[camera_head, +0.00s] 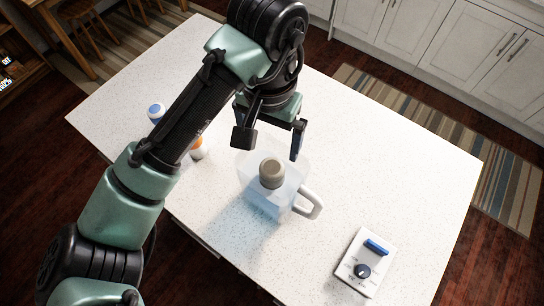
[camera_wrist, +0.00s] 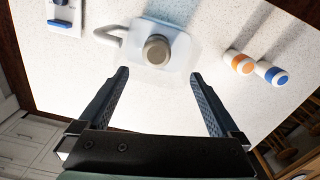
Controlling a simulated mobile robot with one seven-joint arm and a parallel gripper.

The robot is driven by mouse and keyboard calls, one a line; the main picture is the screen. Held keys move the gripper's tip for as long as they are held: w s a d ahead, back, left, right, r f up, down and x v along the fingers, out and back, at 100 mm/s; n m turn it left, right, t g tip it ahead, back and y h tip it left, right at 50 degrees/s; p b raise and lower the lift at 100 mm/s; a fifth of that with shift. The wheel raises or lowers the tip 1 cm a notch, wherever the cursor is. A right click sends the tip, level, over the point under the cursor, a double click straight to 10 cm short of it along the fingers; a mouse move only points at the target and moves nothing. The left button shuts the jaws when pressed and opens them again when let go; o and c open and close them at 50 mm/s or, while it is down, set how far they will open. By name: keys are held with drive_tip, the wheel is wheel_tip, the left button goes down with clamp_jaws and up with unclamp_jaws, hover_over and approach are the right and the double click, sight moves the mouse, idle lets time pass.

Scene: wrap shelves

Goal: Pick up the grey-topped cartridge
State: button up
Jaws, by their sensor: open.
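The grey-topped cartridge (camera_head: 271,173) sits upright inside a clear pitcher (camera_head: 252,199) with a pale handle, on the white speckled counter. In the wrist view, its round grey top (camera_wrist: 157,49) shows ahead of my fingers, inside the pitcher (camera_wrist: 181,52). My gripper (camera_head: 272,148) is open and empty, above the counter and just behind the cartridge in the head view. In the wrist view, my two fingers (camera_wrist: 158,82) are spread wide, with the cartridge top beyond and between them. The cartridge's lower body is hard to make out through the pitcher.
A white control box (camera_head: 357,263) with a blue bar and dark knob stands right of the pitcher. An orange-topped cartridge (camera_head: 198,149) and a blue-topped one (camera_head: 156,112) stand left, partly near my arm. The right side of the counter (camera_head: 410,180) is clear.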

sight(272, 167)
wheel_tip(272, 167, down, 6)
drive_tip(key=shift+s+f+b, duration=0.1)
drive_tip(key=shift+f+b, duration=0.05)
drive_tip(key=shift+b, duration=0.35)
drive_tip(key=shift+s+d+f, duration=0.15)
drive_tip(key=shift+s+f, duration=0.15)
drive_tip(key=shift+f, duration=0.15)
wheel_tip(272, 167, down, 4)
drive_tip(key=shift+f, duration=0.1)
drive_tip(key=shift+w, duration=0.1)
drive_tip(key=c, duration=1.6)
